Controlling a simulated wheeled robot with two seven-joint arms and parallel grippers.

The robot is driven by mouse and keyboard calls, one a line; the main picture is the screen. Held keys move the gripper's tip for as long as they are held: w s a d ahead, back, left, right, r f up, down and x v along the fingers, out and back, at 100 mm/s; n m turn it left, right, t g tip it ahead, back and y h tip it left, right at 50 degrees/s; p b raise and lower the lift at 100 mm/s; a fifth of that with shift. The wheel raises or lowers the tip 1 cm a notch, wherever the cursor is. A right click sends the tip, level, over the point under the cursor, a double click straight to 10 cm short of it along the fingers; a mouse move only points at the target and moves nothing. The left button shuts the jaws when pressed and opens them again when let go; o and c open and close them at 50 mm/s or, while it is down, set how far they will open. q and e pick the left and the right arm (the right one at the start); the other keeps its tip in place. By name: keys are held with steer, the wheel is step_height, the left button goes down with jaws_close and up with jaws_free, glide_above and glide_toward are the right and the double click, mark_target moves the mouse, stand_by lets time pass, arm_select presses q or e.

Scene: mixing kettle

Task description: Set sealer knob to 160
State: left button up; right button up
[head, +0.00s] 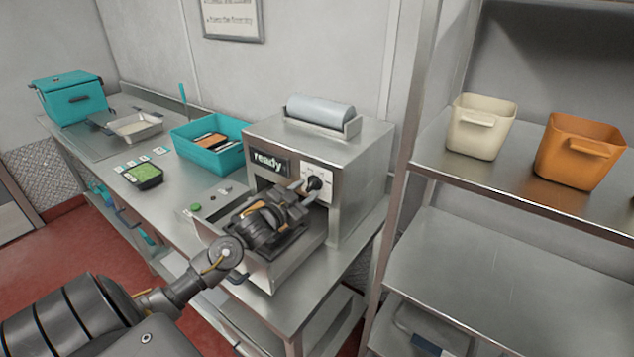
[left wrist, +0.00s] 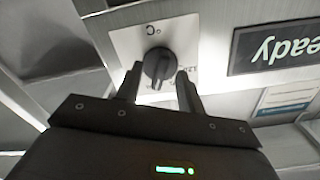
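The sealer (head: 345,165) is a steel machine on the counter with a film roll on top and a display (head: 268,161) reading "ready". Its black knob (head: 314,183) sits on a white dial plate to the right of the display. In the left wrist view the knob (left wrist: 158,66) lies between the fingertips of my left gripper (left wrist: 160,80), which is open with a finger on each side and visible gaps. The dial marks are mostly too small or hidden to read. My right gripper does not show in either view.
A teal bin (head: 210,145), a tray of green food (head: 145,175) and a metal pan (head: 136,127) stand left on the counter. A steel shelf with cream (head: 480,128) and orange (head: 578,152) bins stands right.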

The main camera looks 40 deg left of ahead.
arm_select(q)
steer(key=s+p, duration=0.2)
steer(key=s, duration=0.4)
steer(key=shift+s, duration=0.25)
steer(key=shift+d, duration=0.15)
